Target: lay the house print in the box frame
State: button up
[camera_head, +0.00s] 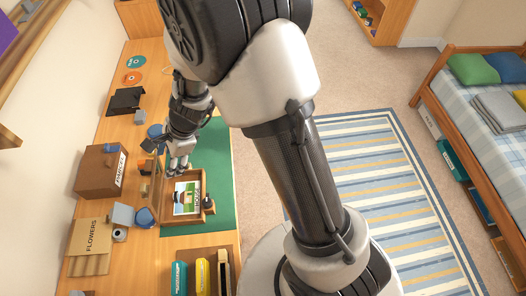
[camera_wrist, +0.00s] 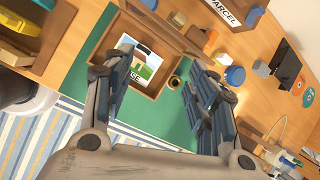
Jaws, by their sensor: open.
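The house print (camera_head: 187,194), a small colourful picture with a lettered edge, lies inside the wooden box frame (camera_head: 185,214) on the green mat. In the wrist view the print (camera_wrist: 146,60) shows within the walls of the frame (camera_wrist: 111,38), its lower left part hidden by a finger. A wooden panel stands up along the frame's left side in the head view. My gripper (camera_head: 179,168) is above the frame's far end. In the wrist view my gripper (camera_wrist: 160,68) has its fingers wide apart with nothing between them.
A small dark round object (camera_wrist: 175,81) stands beside the frame on the green mat (camera_head: 215,150). A parcel box (camera_head: 100,171), a flowers packet (camera_head: 92,240) and blue items crowd the desk's left side. A wooden tray (camera_head: 226,255) with coloured items is nearer.

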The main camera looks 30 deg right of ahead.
jog(key=s+d+r+n, duration=0.1)
jog(key=s+r+n, duration=0.15)
jog(key=r, duration=0.25)
jog(key=s+d+r+n, duration=0.1)
jog(key=d+r+n, duration=0.15)
jog(key=r, duration=0.25)
jog(key=s+d+r+n+t+h, duration=0.1)
jog(key=s+d+r+n+h, duration=0.1)
jog(key=s+d+r+n, duration=0.4)
jog(key=s+d+r+n+t+h, duration=0.1)
jog(key=s+d+r+n+h, duration=0.2)
jog(key=s+d, duration=0.6)
jog(key=s+r+n, duration=0.2)
jog(key=s+n, duration=0.1)
jog(key=s, duration=0.1)
jog(key=shift+s+r, duration=0.2)
jog(key=shift+r, duration=0.2)
notch_tip(320, 180, down, 2)
jog(key=shift+f+b, duration=0.1)
jog(key=shift+b, duration=0.95)
